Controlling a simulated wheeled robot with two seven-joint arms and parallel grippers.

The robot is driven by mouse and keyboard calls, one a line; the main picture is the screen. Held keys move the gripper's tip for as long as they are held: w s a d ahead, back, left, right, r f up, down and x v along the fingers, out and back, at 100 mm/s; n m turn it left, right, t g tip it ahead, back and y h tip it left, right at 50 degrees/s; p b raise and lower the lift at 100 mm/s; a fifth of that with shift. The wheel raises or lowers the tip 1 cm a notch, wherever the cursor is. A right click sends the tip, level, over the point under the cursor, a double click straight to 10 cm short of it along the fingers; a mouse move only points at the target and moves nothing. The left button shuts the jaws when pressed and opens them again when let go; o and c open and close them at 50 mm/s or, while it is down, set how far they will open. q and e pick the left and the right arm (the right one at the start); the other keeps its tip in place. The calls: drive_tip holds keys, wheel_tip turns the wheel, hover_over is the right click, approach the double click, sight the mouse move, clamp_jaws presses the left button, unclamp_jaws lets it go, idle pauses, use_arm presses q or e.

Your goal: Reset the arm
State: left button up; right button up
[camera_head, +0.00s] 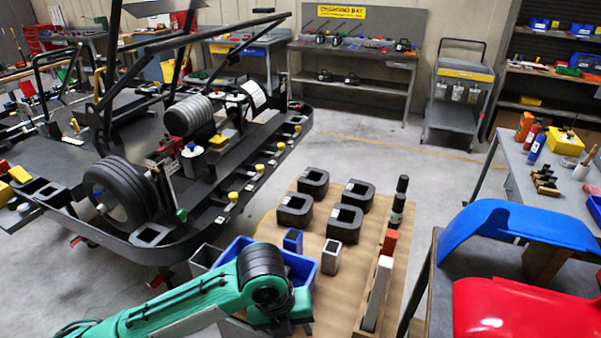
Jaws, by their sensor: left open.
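My left arm (190,303) is green with a dark joint and comes in from the lower left. It bends down in front of a blue bin (308,267). My left gripper (287,322) is low at the bottom edge, mostly hidden by the arm, and its fingertips do not show clearly. I see nothing held in it. My right arm and gripper are not in view.
A kart frame (150,236) with wheels stands at the left. A wooden board (336,282) holds several black hollow blocks (345,222). Blue (500,222) and red (535,308) panels lie at the lower right. Grey floor (440,165) is clear behind.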

use_arm(q)
drive_tip(key=s+a+f+n+t+y, duration=0.1)
drive_tip(key=s+a+f+n, duration=0.5)
drive_tip(key=n, duration=0.5)
drive_tip(key=s+a+f+n+t, duration=0.15)
drive_tip(key=s+a+n, duration=0.25)
drive_tip(key=a+n, duration=0.55)
drive_tip(key=s+a+f+n+t+y, duration=0.1)
drive_tip(key=s+a+f+n, duration=0.35)
drive_tip(key=n, duration=0.85)
wheel_tip(320, 180, down, 31)
drive_tip(key=s+a+g, duration=0.1)
drive_tip(key=g, duration=0.1)
drive_tip(key=s+a+f, duration=0.1)
drive_tip(key=s+f, duration=0.8)
drive_tip(key=s+a+f, duration=0.2)
drive_tip(key=s+f, duration=0.8)
drive_tip(key=shift+a+g+y, duration=0.25)
drive_tip(key=shift+g+y, duration=0.05)
drive_tip(key=shift+g, duration=0.15)
